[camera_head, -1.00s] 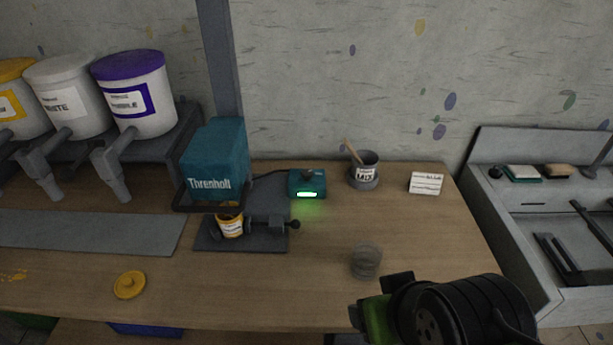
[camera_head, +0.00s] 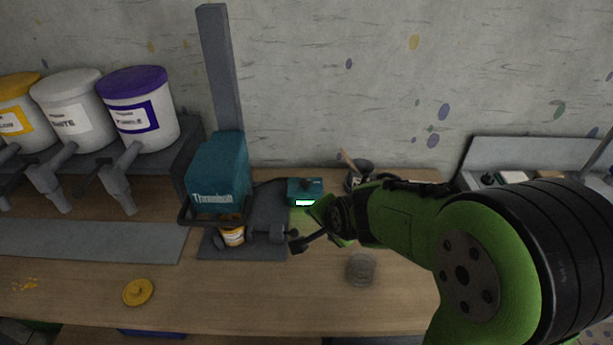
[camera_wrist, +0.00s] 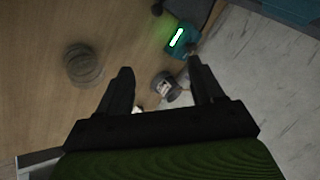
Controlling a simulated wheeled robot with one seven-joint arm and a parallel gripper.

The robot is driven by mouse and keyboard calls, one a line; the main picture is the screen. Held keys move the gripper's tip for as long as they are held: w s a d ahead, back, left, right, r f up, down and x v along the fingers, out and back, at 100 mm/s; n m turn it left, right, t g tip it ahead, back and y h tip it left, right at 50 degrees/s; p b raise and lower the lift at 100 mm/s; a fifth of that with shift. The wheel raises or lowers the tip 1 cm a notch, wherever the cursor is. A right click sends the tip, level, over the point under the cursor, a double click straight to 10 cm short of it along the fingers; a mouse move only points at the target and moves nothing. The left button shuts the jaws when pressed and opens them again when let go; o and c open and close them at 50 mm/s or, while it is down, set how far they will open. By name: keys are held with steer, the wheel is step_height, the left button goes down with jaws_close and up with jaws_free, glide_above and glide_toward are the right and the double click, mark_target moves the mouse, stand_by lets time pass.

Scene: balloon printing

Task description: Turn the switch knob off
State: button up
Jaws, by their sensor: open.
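The switch box (camera_head: 301,197) is a small teal box with a dark knob (camera_head: 307,183) on top and a lit green display (camera_head: 304,202) on its front. It stands on the table, right of the teal Threnholl machine (camera_head: 217,172). In the wrist view the switch box (camera_wrist: 181,42) is near the top, beyond the fingertips. My gripper (camera_wrist: 160,78) is open with nothing between its fingers. In the head view my green arm reaches in from the right, and its end is close to the box's right side. The knob's exact angle is too small to tell.
A grey mixing cup (camera_wrist: 166,88) stands right of the box, partly hidden by my arm in the head view. A clear cup (camera_head: 361,269) is on the table in front. A yellow lid (camera_head: 138,292) lies at front left.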

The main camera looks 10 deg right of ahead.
steer(key=w+a+f+m+t+y+p, duration=0.1)
steer(key=w+f+m+t+y+p, duration=0.15)
steer(key=w+f+m, duration=0.5)
steer(key=m+t+h+p, duration=0.3)
steer(key=m+p, duration=0.1)
steer(key=m, duration=1.3)
glide_toward(306, 184)
steer(key=shift+y, duration=0.25)
steer(key=b+x, duration=0.1)
steer(key=x, duration=0.7)
steer(key=shift+w+d+f+b, duration=0.1)
steer(key=shift+w+d+b, duration=0.1)
steer(key=shift+b, duration=0.1)
steer(key=c, duration=1.1)
steer(key=shift+o, duration=0.2)
